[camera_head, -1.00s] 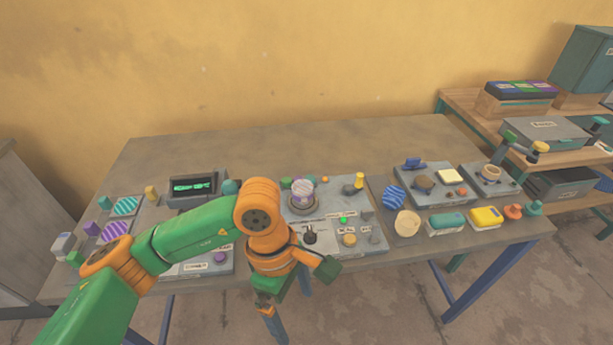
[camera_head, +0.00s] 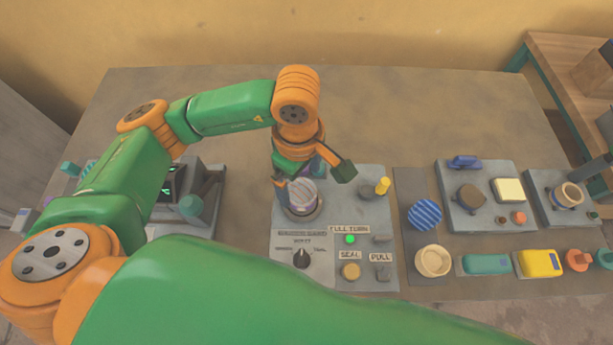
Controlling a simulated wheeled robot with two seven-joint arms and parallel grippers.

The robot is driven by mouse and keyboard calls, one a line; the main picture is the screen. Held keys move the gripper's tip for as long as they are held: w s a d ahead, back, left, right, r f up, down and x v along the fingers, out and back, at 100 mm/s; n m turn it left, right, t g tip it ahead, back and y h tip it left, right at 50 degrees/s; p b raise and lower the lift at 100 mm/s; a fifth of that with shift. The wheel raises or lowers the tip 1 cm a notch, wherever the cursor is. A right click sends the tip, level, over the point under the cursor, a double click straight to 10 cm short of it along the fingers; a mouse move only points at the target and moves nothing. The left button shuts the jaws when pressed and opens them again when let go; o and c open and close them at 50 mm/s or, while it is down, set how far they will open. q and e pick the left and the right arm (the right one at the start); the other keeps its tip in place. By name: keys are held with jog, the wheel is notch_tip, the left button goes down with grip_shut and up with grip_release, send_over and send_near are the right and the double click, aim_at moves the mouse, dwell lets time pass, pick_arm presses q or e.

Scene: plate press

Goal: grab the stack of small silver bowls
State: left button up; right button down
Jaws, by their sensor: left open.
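A pale silver-lilac, layered round piece (camera_head: 301,196), which looks like the stack of small silver bowls, sits in a round dark seat on the grey control panel (camera_head: 320,272). My left gripper (camera_head: 312,180) comes down from above and behind it, jaws open. One finger is at the stack's upper left and the other is out to the right. I cannot tell whether either finger touches it. The gripper hides part of the stack's far side. My right gripper is out of view.
The panel has a black knob (camera_head: 301,258), a green light (camera_head: 350,239) and a yellow button (camera_head: 350,271). A yellow peg (camera_head: 382,186) stands to the right of the gripper. A blue striped disc (camera_head: 424,214) and a cream bowl (camera_head: 433,261) lie further right. The back of the table is clear.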

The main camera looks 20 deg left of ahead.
aim_at(300, 189)
pick_arm(q)
jog(key=f, duration=0.1)
jog(key=f+p, duration=0.1)
jog(key=f, duration=0.2)
jog(key=shift+s+a+f, duration=0.1)
jog(key=shift+s+f, duration=0.05)
jog(key=shift+s, duration=0.1)
jog(key=shift+w+f, duration=0.35)
jog(key=shift+s+r, duration=0.1)
jog(key=shift+s, duration=0.05)
jog(key=c, duration=1.5)
jog(key=shift+o, duration=0.2)
